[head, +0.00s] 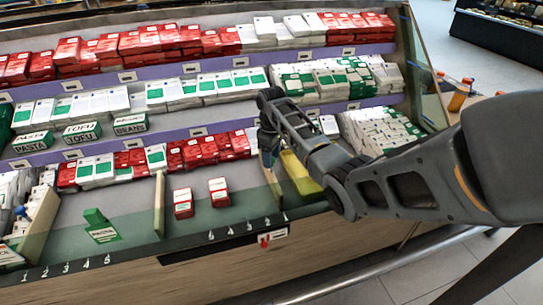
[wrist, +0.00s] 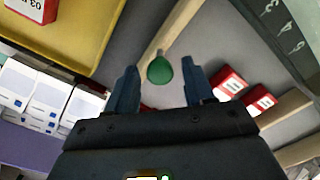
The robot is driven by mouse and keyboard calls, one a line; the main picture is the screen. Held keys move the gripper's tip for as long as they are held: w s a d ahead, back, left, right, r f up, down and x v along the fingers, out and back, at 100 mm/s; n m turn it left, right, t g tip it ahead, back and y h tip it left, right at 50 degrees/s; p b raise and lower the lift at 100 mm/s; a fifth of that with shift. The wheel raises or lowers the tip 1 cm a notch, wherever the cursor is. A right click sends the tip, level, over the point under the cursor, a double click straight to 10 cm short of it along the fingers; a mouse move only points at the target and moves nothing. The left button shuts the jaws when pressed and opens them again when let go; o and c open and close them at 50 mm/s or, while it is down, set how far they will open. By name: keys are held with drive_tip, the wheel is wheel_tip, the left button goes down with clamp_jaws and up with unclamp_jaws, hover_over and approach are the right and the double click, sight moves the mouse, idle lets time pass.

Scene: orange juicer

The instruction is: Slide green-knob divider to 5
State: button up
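The green knob (wrist: 160,70) shows in the wrist view on the end of a pale wooden divider (wrist: 181,24). My gripper (wrist: 161,84) is open, with one dark finger on each side of the knob and visible gaps between. In the head view my gripper (head: 267,160) points down at the lowest shelf, left of a yellow tray; the green knob is hidden there.
Red boxes (head: 183,203) (wrist: 228,84) stand left of my gripper in the head view. Another wooden divider (head: 159,205) is further left, beyond them. The yellow tray (head: 300,175) (wrist: 95,40) is close by.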

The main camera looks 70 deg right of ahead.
clamp_jaws()
idle(0.3)
drive_tip(key=shift+a, duration=0.1)
drive_tip(key=w+a+b, duration=0.2)
drive_tip(key=w+a, duration=1.3)
drive_tip(key=w, duration=0.3)
drive_tip(key=shift+w+a, duration=0.3)
drive_tip(key=shift+a, duration=0.1)
drive_tip(key=shift+o, duration=0.7)
unclamp_jaws()
